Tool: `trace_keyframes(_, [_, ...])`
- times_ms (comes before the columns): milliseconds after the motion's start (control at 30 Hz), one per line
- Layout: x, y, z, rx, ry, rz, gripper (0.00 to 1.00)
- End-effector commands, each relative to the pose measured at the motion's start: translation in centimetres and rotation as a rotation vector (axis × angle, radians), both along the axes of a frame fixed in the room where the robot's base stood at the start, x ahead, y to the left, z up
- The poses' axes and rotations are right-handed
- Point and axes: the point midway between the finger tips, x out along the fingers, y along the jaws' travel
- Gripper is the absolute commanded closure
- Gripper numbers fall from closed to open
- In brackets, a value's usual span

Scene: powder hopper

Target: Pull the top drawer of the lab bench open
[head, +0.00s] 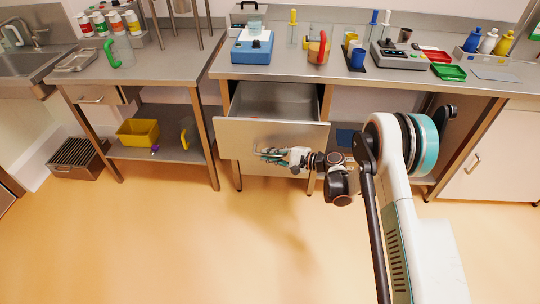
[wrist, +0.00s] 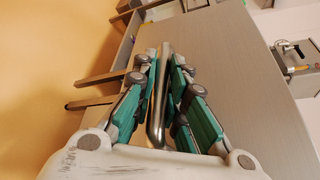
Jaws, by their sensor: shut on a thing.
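The top drawer (head: 235,138) of the lab bench (head: 350,80) stands pulled out, and its empty-looking grey inside (head: 275,98) shows behind the front panel. My gripper (head: 268,154) is at the middle of the panel, shut on the drawer's bar handle. In the wrist view the metal handle (wrist: 161,90) runs between the two green-padded fingers of my gripper (wrist: 165,60). The drawer front (wrist: 235,80) fills much of that view behind them. In the head view the handle is mostly hidden by my fingers.
The bench top carries a blue device (head: 252,47), a red-handled jug (head: 318,50), a grey instrument (head: 400,55) and a green tray (head: 449,72). A side table at left has a yellow bin (head: 138,132) on its lower shelf. The orange floor (head: 200,240) in front is clear.

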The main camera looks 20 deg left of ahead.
Motion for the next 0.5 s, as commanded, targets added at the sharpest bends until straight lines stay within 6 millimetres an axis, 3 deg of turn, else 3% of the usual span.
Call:
trace_keyframes(400, [0.08, -0.08, 0.02, 0.0, 0.001, -0.002, 1.0])
trace_keyframes(433, [0.08, -0.08, 0.02, 0.0, 0.001, -0.002, 0.83])
trace_keyframes(500, [0.08, -0.08, 0.02, 0.0, 0.001, -0.002, 0.79])
